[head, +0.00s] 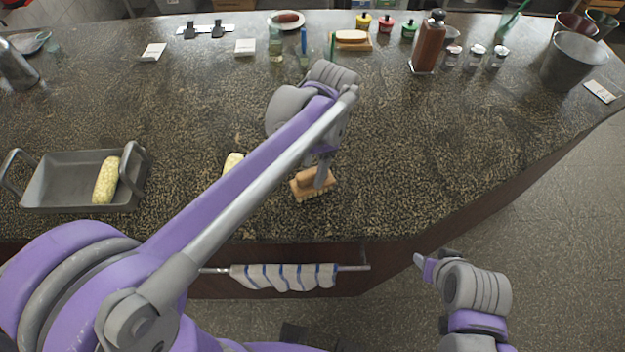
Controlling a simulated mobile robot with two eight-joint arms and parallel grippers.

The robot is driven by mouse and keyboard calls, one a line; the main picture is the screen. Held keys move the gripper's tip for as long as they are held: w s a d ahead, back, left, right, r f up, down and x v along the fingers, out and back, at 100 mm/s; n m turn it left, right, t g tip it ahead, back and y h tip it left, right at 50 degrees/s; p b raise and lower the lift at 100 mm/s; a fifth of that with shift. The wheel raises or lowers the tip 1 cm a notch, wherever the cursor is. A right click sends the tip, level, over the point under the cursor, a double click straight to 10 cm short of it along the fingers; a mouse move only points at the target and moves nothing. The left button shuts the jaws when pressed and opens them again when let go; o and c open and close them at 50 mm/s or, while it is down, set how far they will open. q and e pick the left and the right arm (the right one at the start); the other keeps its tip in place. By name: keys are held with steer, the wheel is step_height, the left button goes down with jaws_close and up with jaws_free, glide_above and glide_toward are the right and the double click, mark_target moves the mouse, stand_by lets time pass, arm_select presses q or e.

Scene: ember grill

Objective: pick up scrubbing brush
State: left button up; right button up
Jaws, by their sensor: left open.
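The scrubbing brush (309,191) has a wooden top and pale bristles. It lies on the dark speckled counter near the front edge. My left gripper (323,176) points down at the brush from above, its finger overlapping the brush's right part in the head view. The jaws are open; whether they touch the brush cannot be told. My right gripper (424,262) is low at the right, in front of the counter and away from the brush. Whether its jaws are open does not show.
A grey roasting pan (62,184) with a corn cob (106,180) stands at the left. Another pale yellow piece (233,162) is partly behind my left arm. A striped towel (285,276) hangs on the front rail. Bottles, jars and a metal bucket (574,62) line the back.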

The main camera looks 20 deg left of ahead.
arm_select(q)
steer(key=shift+a+f, duration=0.1)
steer(key=shift+f, duration=0.75)
jaws_close()
